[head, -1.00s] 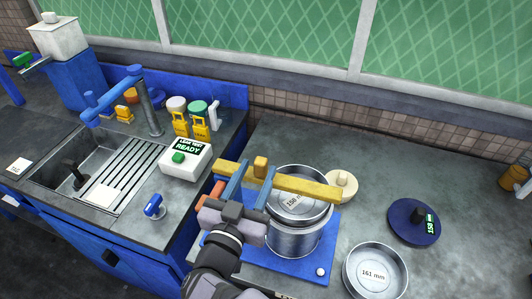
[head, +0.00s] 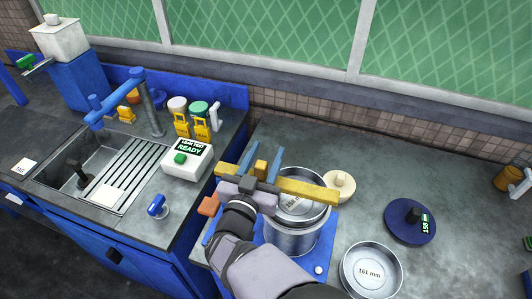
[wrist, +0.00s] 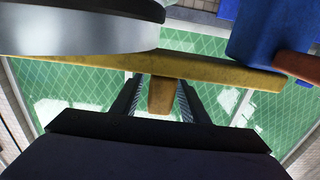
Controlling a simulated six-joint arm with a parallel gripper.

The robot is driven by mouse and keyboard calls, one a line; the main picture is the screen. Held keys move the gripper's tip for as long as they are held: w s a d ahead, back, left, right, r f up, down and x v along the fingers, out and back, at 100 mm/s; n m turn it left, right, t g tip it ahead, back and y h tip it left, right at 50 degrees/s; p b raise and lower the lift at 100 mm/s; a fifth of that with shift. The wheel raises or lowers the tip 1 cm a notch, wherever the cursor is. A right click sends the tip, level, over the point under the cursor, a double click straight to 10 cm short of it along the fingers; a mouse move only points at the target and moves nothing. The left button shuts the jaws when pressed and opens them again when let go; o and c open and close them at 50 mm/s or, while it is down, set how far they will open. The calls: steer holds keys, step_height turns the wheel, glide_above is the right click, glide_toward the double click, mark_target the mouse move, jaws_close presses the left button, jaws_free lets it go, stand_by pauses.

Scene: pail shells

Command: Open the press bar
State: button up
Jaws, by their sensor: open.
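The yellow press bar (head: 306,190) lies across the top of the steel pail (head: 290,232), over the disc inside its rim. A stubby yellow-orange handle (head: 261,169) sticks out of the bar near its left part. My gripper (head: 261,156) is open at this handle, with one blue-grey finger on each side. In the wrist view the handle (wrist: 161,96) lies between my gripper's fingers (wrist: 158,84), with gaps visible on both sides. The bar (wrist: 215,73) crosses beyond it.
The pail stands on a blue base (head: 327,240). A round 161 mm pan (head: 371,276) and a dark blue disc (head: 398,224) lie to the right. A cream round piece (head: 341,185) sits close behind the bar's right end. A leak test box (head: 186,165) stands left.

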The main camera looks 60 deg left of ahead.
steer(key=shift+c, duration=0.3)
jaws_close()
steer(key=shift+w+a+n+g+y+b, duration=0.15)
steer(key=shift+a+n+g+y+b, duration=0.55)
steer(key=shift+g+b, duration=0.3)
steer(key=shift+w+a+n+g+y+b, duration=0.15)
steer(key=shift+a+n+g+y+b, duration=0.4)
steer(key=shift+n+g+y+b, duration=0.35)
steer(key=shift+o, duration=0.3)
jaws_free()
steer(key=shift+d, duration=0.1)
